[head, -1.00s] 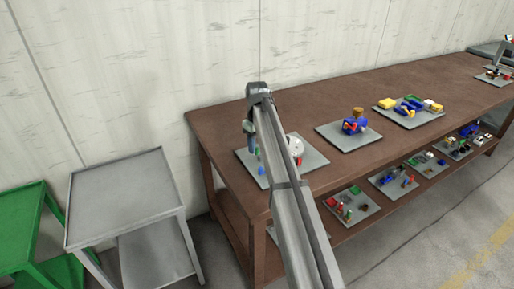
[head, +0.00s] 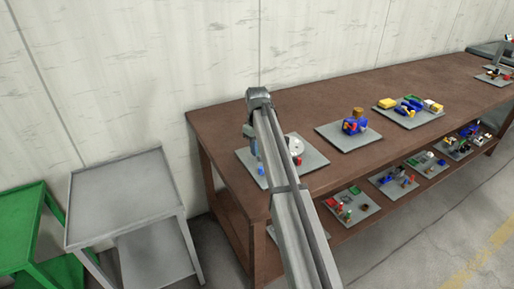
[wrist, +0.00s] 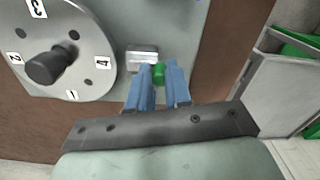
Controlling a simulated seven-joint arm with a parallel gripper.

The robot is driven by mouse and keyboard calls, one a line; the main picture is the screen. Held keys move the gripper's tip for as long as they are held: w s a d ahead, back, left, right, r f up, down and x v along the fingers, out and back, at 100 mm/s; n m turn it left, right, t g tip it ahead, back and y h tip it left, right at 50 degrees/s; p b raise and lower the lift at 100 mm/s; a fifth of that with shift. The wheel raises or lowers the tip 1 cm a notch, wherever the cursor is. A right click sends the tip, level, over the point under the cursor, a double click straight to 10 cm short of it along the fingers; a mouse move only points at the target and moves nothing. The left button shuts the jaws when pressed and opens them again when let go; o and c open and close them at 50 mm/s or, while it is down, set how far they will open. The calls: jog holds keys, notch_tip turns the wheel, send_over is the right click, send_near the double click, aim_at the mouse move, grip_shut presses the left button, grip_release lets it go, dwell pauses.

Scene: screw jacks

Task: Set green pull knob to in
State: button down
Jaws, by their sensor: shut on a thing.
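The green pull knob (wrist: 159,75) shows in the wrist view, beside a small silver block (wrist: 142,52) on a grey plate (wrist: 185,20). My gripper (wrist: 163,70) has its two blue fingers on either side of the knob and is shut on it. The fingers cover part of the knob, and its shaft is hard to make out, so I cannot tell how far it is pulled. In the head view my gripper (head: 253,150) is low over the plate (head: 313,158) at the table's left end. The knob is not clear there.
A round metal dial (wrist: 85,35) numbered 1 to 4, with a dark knob (wrist: 46,66), is left of the fingers. More plates with coloured parts lie along the brown table (head: 300,105) and its lower shelf. A grey cart (head: 122,200) stands left of the table.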

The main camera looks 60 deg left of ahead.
dwell(0.4)
jog(key=shift+w, duration=1.25)
jog(key=c, duration=1.1)
grip_release()
jog(key=shift+o, duration=0.2)
notch_tip(320, 180, up, 14)
jog(key=shift+f, duration=0.1)
